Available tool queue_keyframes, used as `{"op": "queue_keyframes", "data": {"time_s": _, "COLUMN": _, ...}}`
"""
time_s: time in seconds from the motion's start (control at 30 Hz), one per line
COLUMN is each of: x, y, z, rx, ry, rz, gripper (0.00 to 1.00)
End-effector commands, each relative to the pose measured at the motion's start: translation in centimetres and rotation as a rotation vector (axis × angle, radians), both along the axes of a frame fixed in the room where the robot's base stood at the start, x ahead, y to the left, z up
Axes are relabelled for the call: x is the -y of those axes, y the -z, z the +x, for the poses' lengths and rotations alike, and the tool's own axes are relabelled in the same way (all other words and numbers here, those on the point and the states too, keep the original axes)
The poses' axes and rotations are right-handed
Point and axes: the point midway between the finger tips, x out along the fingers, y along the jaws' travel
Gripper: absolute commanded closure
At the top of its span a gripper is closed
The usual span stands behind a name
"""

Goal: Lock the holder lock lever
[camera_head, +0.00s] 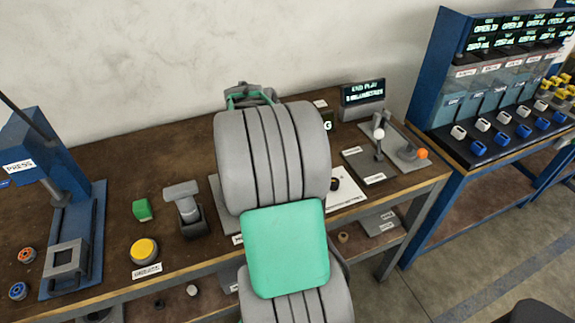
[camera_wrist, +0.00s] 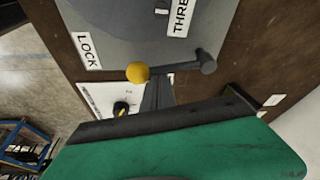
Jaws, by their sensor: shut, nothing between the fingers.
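In the wrist view, a lever with a yellow ball knob (camera_wrist: 138,72) lies across the edge of a grey plate (camera_wrist: 130,25). Its dark grey pivot end (camera_wrist: 205,62) is to the right. A white LOCK label (camera_wrist: 87,50) is on the plate left of the knob, with a gap between them. My gripper (camera_wrist: 157,80) is shut and empty, its dark fingers close to the bar just right of the knob. I cannot tell whether they touch. In the head view my arm hides this part of the bench.
A brown workbench (camera_head: 110,205) holds a blue press (camera_head: 65,190), a yellow button (camera_head: 144,250), a green block (camera_head: 142,210) and a display (camera_head: 362,95). Levers with a white knob (camera_head: 379,134) and an orange knob (camera_head: 422,154) stand at its right. A blue dispenser bench (camera_head: 440,150) is farther right.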

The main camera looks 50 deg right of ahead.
Motion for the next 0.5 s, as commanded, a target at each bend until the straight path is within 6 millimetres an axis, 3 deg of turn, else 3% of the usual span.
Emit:
{"op": "queue_keyframes", "data": {"time_s": 0.17, "x": 1.0, "y": 0.5, "z": -0.1, "rx": -0.002, "ry": -0.005, "rz": 0.006, "gripper": 1.00}}
{"op": "queue_keyframes", "data": {"time_s": 0.3, "x": 3.6, "y": 1.2, "z": -0.5, "rx": -0.001, "ry": -0.010, "rz": 0.004, "gripper": 1.00}}
{"op": "queue_keyframes", "data": {"time_s": 0.5, "x": 1.8, "y": -4.2, "z": 0.3, "rx": 0.004, "ry": -0.017, "rz": -0.001, "gripper": 1.00}}
